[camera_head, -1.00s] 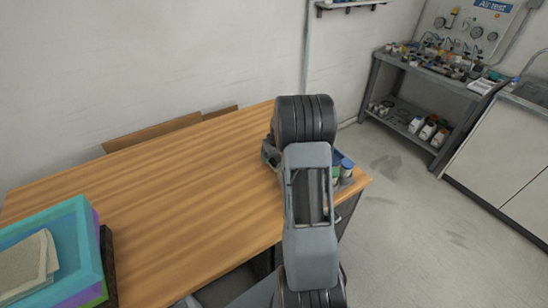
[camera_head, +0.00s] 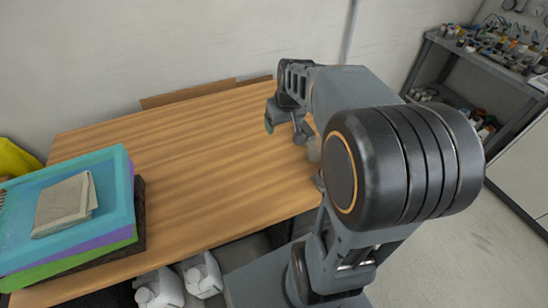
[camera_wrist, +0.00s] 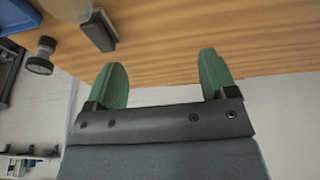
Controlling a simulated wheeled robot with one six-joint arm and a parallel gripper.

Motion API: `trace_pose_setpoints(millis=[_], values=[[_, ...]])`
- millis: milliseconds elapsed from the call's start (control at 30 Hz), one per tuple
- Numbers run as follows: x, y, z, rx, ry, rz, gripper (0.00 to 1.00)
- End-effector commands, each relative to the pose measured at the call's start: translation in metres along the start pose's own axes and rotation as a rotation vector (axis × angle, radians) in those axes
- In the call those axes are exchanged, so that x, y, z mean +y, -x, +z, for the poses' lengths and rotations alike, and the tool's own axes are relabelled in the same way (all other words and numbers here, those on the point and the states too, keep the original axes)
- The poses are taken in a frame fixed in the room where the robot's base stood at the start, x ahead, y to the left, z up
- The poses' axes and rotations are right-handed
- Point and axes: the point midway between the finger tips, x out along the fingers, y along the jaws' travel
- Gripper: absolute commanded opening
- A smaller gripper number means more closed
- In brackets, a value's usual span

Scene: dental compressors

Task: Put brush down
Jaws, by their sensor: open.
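My gripper (camera_wrist: 165,80) is open in the wrist view. Its two green fingers stand apart, with only wooden tabletop and pale background showing between them. In the head view the gripper (camera_head: 283,126) is over the right part of the wooden table (camera_head: 190,150), partly hidden by my arm. I cannot clearly pick out a brush in either view. A dark grey and pale block (camera_wrist: 99,32) is on the table beyond the left finger in the wrist view, apart from it; I cannot tell whether it is the brush.
A stack of teal, purple and green trays (camera_head: 118,215) with a folded cloth (camera_head: 66,203) stands at the table's left. In the wrist view, a small dark-and-clear item (camera_wrist: 41,56) sits near the table edge. White jugs (camera_head: 202,275) stand below. The table's middle is clear.

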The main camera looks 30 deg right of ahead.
Motion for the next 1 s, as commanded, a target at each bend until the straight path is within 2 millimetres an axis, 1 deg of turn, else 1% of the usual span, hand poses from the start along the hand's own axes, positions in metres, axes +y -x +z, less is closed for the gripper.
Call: trace_pose_setpoints(millis=[33,100,133,200,300,400,567,867,1000], values=[[-0.024,0.012,0.016,0.012,0.016,-0.002,0.78],[-0.047,0.021,0.038,0.019,0.022,-0.004,0.78],[-0.056,0.024,0.048,0.022,0.024,-0.005,0.78],[-0.072,0.029,0.069,0.028,0.026,-0.008,0.78],[-0.087,0.033,0.093,0.036,0.028,-0.011,0.78],[-0.095,0.034,0.108,0.043,0.028,-0.014,0.78],[-0.098,0.033,0.119,0.045,0.028,-0.015,0.78],[-0.098,0.033,0.119,0.045,0.027,-0.015,0.78],[-0.098,0.033,0.119,0.045,0.027,-0.015,0.66]])
